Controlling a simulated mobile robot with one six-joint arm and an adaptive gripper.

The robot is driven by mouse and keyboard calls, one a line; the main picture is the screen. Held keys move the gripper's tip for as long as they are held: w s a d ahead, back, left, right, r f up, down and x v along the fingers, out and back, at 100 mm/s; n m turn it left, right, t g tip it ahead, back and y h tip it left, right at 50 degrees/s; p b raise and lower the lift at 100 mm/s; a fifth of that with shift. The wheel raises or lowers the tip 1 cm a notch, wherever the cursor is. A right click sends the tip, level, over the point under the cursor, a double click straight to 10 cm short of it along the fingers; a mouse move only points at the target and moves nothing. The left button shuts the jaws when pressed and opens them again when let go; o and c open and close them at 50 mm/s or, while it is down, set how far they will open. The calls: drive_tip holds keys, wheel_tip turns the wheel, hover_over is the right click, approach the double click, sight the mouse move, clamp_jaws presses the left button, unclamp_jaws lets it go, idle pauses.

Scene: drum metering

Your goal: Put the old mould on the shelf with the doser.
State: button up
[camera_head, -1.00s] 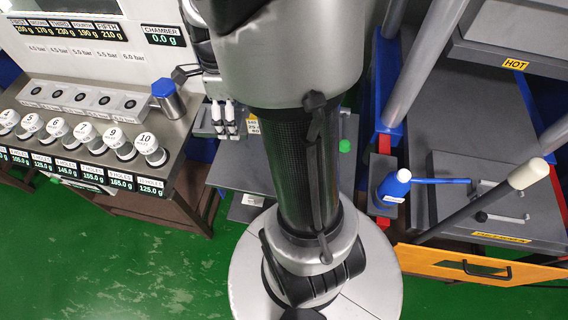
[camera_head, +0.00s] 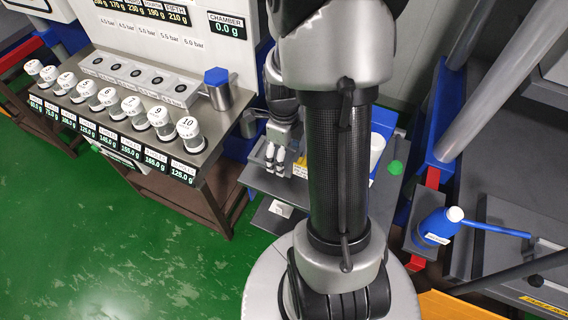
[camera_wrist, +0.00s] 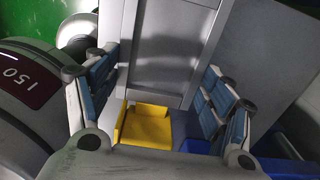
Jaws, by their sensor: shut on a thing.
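My gripper (camera_wrist: 160,75) has its blue-padded fingers apart on either side of a grey metal block (camera_wrist: 160,55) with a recessed face, which I take to be the old mould. A yellow open-fronted piece (camera_wrist: 143,125) shows below it between the fingers; I cannot tell whether it belongs to the block. I cannot clearly make out the doser; a steel cup with a blue top (camera_head: 217,88) stands beside the metering panel.
Several numbered white-capped jars (camera_head: 130,105) stand along the steel counter at left. A white cylinder (camera_head: 376,150) and a green knob (camera_head: 395,167) are right of my arm. Green floor is clear at lower left.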

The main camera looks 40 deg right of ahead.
drive_tip(key=shift+f+b, duration=0.75)
drive_tip(key=shift+f, duration=1.3)
drive_tip(key=shift+f, duration=0.15)
drive_tip(key=o, duration=1.5)
